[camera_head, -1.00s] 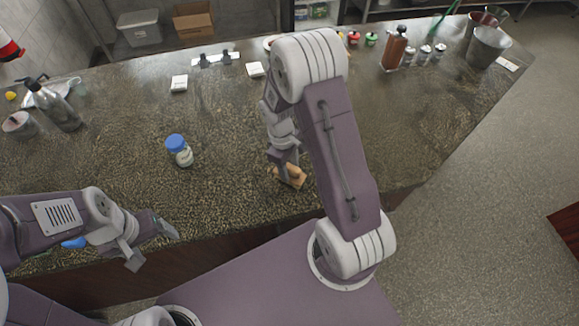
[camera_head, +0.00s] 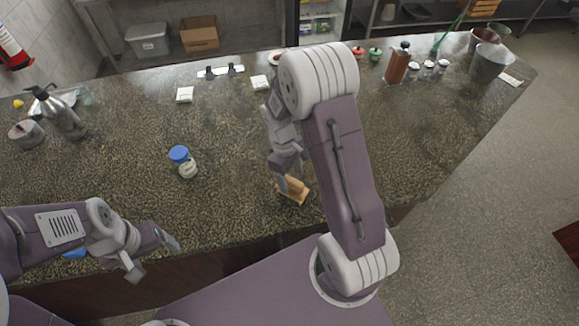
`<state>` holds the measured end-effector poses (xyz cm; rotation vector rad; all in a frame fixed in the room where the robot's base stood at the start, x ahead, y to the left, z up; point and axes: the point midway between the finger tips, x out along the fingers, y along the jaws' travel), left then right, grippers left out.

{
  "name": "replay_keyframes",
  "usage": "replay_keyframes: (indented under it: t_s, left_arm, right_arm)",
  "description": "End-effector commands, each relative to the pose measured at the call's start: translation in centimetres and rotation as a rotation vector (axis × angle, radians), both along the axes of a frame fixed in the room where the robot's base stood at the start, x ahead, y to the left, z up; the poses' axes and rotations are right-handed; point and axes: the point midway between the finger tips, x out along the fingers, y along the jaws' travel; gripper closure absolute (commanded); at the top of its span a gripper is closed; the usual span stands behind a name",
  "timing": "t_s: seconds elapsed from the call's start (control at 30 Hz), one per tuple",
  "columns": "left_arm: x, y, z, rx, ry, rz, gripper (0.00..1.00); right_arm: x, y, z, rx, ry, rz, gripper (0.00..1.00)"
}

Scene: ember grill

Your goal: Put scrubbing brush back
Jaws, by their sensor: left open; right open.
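A small tan wooden block, which looks like the scrubbing brush (camera_head: 296,191), lies on the speckled counter (camera_head: 225,205) near its front edge. My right gripper (camera_head: 286,181) points down at the brush and is open, with its fingers at or just over the brush's left end. Whether they touch it I cannot tell. My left gripper (camera_head: 152,259) is open and empty at the counter's front edge on the left. A dark strip with white ends (camera_head: 221,71) lies at the back of the counter; I cannot tell whether it is the brush's place.
A jar with a blue lid (camera_head: 183,162) stands left of the brush. A steel bottle (camera_head: 60,112) and a pot (camera_head: 27,133) stand at far left. A sauce bottle (camera_head: 397,62) and metal buckets (camera_head: 489,63) stand at back right. The counter's middle is mostly clear.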

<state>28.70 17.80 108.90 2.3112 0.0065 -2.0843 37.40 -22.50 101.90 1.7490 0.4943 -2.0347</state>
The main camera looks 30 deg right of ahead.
Motion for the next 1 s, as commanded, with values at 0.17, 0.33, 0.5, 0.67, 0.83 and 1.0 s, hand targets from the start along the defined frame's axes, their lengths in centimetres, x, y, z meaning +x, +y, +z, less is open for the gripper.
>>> replay_keyframes:
  t_s: [0.17,0.33,0.5,0.67,0.83,1.0]
  left_arm:
    - [0.0,0.0,-0.6,0.0,0.0,0.0,0.23]
    - [0.0,0.0,-0.7,0.0,0.0,0.0,0.23]
    - [0.0,0.0,-0.8,0.0,0.0,0.0,0.23]
    - [0.0,0.0,-0.8,0.0,0.0,0.0,0.23]
    - [0.0,0.0,-0.8,0.0,0.0,0.0,0.23]
    - [0.0,0.0,-0.8,0.0,0.0,0.0,0.23]
  right_arm:
    - [0.8,0.4,4.7,0.0,-0.008,0.001,0.33]
    - [1.2,0.6,7.9,-0.001,-0.004,0.0,0.33]
    - [1.2,0.7,9.1,-0.001,-0.001,0.0,0.33]
    - [0.1,1.4,8.9,0.007,-0.03,-0.057,0.33]
    - [-5.0,3.7,7.5,0.049,-0.162,-0.349,0.33]
    - [-8.4,4.6,6.4,0.082,-0.237,-0.548,0.33]
